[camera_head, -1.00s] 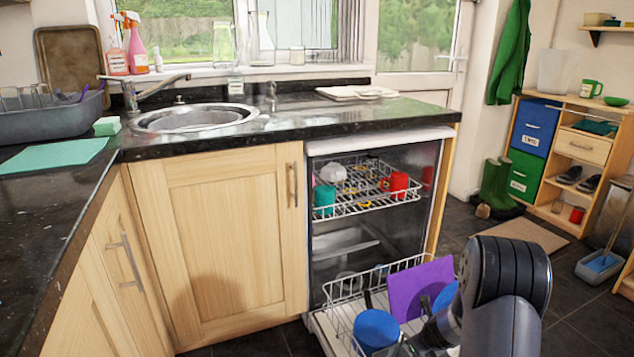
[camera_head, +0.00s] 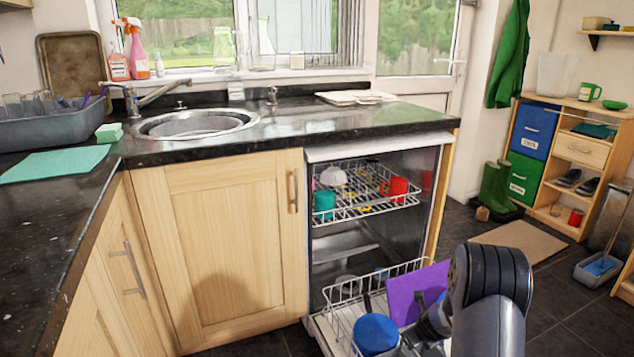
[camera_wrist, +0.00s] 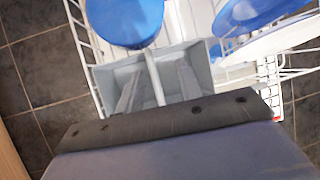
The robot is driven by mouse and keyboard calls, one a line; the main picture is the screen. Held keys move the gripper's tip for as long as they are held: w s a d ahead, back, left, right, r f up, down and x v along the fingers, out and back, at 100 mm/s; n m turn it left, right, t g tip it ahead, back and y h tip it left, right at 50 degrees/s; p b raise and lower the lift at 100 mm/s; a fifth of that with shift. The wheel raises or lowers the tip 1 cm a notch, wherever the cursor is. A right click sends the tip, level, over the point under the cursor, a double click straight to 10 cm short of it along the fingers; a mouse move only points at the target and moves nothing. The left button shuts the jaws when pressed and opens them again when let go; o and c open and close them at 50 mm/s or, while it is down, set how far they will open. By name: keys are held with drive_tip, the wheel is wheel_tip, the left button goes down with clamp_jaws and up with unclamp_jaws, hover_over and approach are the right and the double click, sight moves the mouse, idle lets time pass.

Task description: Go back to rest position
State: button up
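My gripper (camera_wrist: 158,90) has two grey fingers set apart over a grey cutlery basket (camera_wrist: 200,52) in the wrist view, and nothing shows between them but the basket's divider. Whether they reach inside the basket is unclear. In the head view my arm rises at the lower right and my gripper's tips are not clear there. The open dishwasher's lower rack (camera_head: 345,292) is pulled out. It holds a blue cup (camera_head: 375,334) and an upright purple board (camera_head: 415,292). The wrist view shows the blue cup (camera_wrist: 125,20) and a blue dish (camera_wrist: 245,12) beside the basket.
The upper rack (camera_head: 365,210) holds a red mug (camera_head: 394,188), a teal cup (camera_head: 324,202) and a white bowl (camera_head: 333,176). The black counter (camera_head: 300,135) is above. Cabinets (camera_head: 228,245) stand left.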

drive_tip(key=shift+r+p, duration=0.35)
drive_tip(key=shift+r, duration=0.4)
